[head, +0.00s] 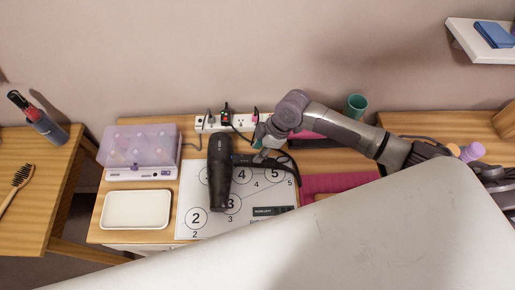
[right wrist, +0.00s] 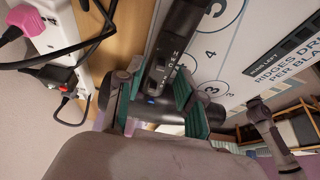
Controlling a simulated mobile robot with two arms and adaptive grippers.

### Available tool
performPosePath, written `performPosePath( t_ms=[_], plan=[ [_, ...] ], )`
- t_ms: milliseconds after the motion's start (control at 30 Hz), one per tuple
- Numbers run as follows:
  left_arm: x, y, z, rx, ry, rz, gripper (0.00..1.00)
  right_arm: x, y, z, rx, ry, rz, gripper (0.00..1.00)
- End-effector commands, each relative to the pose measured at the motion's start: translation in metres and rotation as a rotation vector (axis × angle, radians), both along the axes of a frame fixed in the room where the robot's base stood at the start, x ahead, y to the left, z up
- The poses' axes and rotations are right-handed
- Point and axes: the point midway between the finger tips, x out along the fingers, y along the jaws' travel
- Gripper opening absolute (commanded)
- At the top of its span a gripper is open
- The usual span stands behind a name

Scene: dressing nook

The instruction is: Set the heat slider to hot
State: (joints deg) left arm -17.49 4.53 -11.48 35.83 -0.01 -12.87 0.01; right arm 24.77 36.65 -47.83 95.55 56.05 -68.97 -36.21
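A black hair dryer (head: 219,172) lies on the white numbered sheet (head: 187,221), its barrel on the left and its handle pointing right. In the right wrist view the handle (right wrist: 182,25) runs up the picture, with small switches and pale marks on its face. The dark barrel (right wrist: 152,118) lies across below it, with a small blue mark. My right gripper (right wrist: 160,82) has its teal-padded fingers apart, one on each side of the handle near the barrel. Whether the pads touch the handle is unclear. The slider's setting is too small to read. My left gripper is out of view.
A power strip (head: 240,122) with plugs and cords lies behind the dryer. A purple-lidded box (head: 139,147) and a white tray (head: 136,210) stand left. A teal cup (head: 355,106) and a pink mat (head: 335,182) are right. A large pale surface covers the front.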

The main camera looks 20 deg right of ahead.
Motion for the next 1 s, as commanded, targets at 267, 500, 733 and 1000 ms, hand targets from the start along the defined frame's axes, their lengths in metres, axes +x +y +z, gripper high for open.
performPosePath(
  t_ms=[267,500,733,1000],
  plan=[
    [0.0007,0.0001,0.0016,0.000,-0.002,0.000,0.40,0.0011,0.0054,-0.0129,0.000,0.000,0.001,0.38],
    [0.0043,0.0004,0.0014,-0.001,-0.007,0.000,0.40,0.0011,0.0051,-0.0128,0.000,0.000,0.001,0.29],
    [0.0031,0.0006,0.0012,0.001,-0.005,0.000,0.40,0.0011,0.0049,-0.0126,0.000,0.000,0.001,0.00],
    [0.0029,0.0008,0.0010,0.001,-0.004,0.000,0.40,0.0009,0.0048,-0.0127,-0.001,0.000,0.001,0.00]
  ],
)
